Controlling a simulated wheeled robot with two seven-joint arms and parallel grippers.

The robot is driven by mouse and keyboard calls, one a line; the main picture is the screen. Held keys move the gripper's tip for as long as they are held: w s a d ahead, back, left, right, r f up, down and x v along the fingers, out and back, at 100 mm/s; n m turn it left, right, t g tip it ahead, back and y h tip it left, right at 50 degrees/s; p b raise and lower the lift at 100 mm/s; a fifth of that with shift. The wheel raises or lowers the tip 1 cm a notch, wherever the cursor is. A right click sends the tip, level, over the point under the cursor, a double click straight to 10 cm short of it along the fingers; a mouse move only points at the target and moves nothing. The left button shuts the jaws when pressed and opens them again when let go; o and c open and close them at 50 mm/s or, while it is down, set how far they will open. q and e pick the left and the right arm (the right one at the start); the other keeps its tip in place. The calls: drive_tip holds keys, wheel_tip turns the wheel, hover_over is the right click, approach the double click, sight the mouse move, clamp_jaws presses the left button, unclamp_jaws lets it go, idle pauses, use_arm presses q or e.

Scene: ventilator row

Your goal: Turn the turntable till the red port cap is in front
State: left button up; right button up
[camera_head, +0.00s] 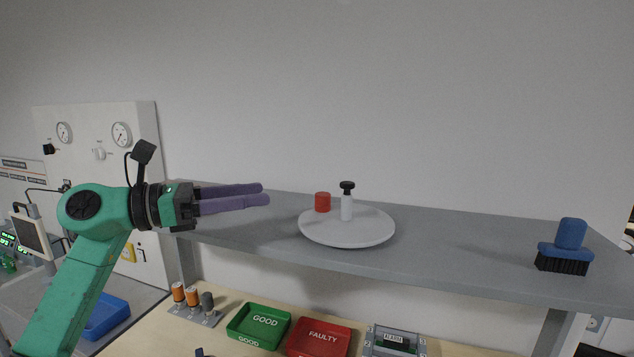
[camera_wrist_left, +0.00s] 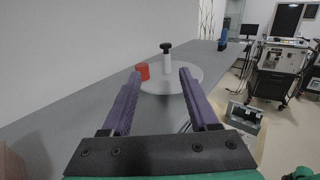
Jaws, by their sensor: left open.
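The white round turntable (camera_head: 346,234) lies on the grey shelf (camera_head: 450,240). The red port cap (camera_head: 322,201) stands on its back left part. A white post with a black knob (camera_head: 347,203) stands upright on it, right of the cap. My left gripper (camera_head: 266,194) is open and empty, left of the turntable and apart from it, with purple fingers pointing right. In the left wrist view the turntable (camera_wrist_left: 190,83), the red cap (camera_wrist_left: 143,71) and the knobbed post (camera_wrist_left: 166,60) show beyond the fingers (camera_wrist_left: 158,72). My right gripper is not in view.
A blue brush (camera_head: 568,247) stands at the shelf's right end. Below the shelf, a bench holds a green tray (camera_head: 258,325), a red tray (camera_head: 319,338) and a grey device (camera_head: 395,341). A gauge panel (camera_head: 100,150) stands behind my left arm. The shelf between turntable and brush is clear.

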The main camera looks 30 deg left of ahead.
use_arm(q)
drive_tip(key=p, duration=0.4)
approach(342, 184)
drive_tip(key=shift+w+d+r, duration=0.4)
drive_tip(key=shift+d+r, duration=0.05)
drive_tip(key=shift+d, duration=0.15)
drive_tip(key=x, duration=0.2)
drive_tip(key=p+x, duration=0.1)
drive_tip(key=x, duration=0.3)
drive_tip(key=shift+w+f+p, duration=0.35)
drive_tip(key=shift+w+p, duration=0.05)
drive_tip(key=shift+w, duration=0.15)
drive_tip(key=shift+w+d+f, duration=0.1)
drive_tip(key=shift+w+d, duration=0.1)
drive_tip(key=shift+d, duration=0.05)
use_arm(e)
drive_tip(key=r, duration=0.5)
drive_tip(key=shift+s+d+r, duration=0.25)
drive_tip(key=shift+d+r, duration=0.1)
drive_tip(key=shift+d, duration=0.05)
use_arm(q)
drive_tip(key=shift+a, duration=0.1)
drive_tip(key=shift+c, duration=0.3)
clamp_jaws()
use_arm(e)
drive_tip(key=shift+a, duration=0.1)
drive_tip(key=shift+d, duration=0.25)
